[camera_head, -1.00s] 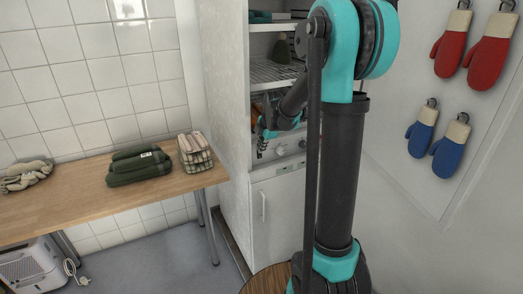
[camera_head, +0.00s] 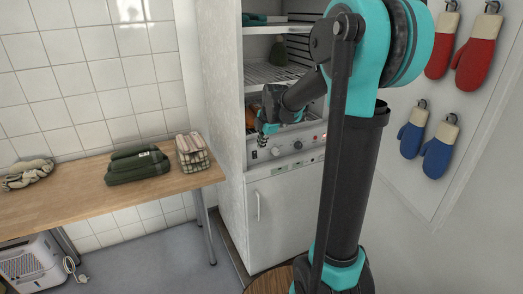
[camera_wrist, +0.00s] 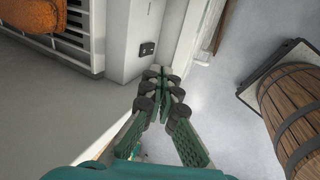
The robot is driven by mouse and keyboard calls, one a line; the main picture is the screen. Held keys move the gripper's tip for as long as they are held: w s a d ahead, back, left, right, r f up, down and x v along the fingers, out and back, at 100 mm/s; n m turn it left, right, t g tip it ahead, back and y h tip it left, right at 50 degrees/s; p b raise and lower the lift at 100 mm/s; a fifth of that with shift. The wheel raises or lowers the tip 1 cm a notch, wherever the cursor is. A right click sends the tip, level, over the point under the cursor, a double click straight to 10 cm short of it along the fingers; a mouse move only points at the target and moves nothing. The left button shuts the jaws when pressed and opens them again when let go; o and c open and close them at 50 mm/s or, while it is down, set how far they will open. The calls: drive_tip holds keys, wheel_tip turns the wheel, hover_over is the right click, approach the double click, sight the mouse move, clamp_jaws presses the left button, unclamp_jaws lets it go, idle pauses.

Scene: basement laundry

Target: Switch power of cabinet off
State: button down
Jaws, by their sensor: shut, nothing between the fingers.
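The white cabinet (camera_head: 286,214) stands behind my arm, with open wire shelves above and a door with a handle below. Its control panel (camera_head: 285,163) runs across the front and carries several round knobs (camera_head: 276,152) and a small red light (camera_head: 315,138). A small black switch (camera_wrist: 147,49) sits on a pale panel face in the wrist view. It looks like a dark spot at the panel's left end in the head view (camera_head: 254,155). My gripper (camera_wrist: 161,77) is shut and empty, just below and right of the switch in the wrist view, apart from it. Whether the switch is on or off cannot be told.
A wooden table (camera_head: 70,207) with folded green cloth (camera_head: 137,167) is at left. Red and blue mitts (camera_head: 438,158) hang on the right wall. A wooden barrel (camera_wrist: 290,110) stands on the floor. An orange-brown item (camera_wrist: 45,25) lies by the cabinet's grille.

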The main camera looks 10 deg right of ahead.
wheel_tip(320, 180, up, 6)
drive_tip(key=s, duration=0.1)
drive_tip(key=shift+d, duration=0.15)
drive_tip(key=s+d+f+m, duration=0.2)
drive_tip(key=s+f+m, duration=0.4)
drive_tip(key=s, duration=0.3)
drive_tip(key=s+d+f+m+h, duration=0.1)
drive_tip(key=s+d+f+m, duration=0.1)
drive_tip(key=s+f+m, duration=0.4)
drive_tip(key=s+d+f+m, duration=0.2)
drive_tip(key=s+f+m, duration=0.4)
drive_tip(key=s+m, duration=0.3)
drive_tip(key=s, duration=0.4)
drive_tip(key=shift+s+m, duration=0.25)
drive_tip(key=shift+m, duration=0.05)
drive_tip(key=c, duration=2.3)
unclamp_jaws()
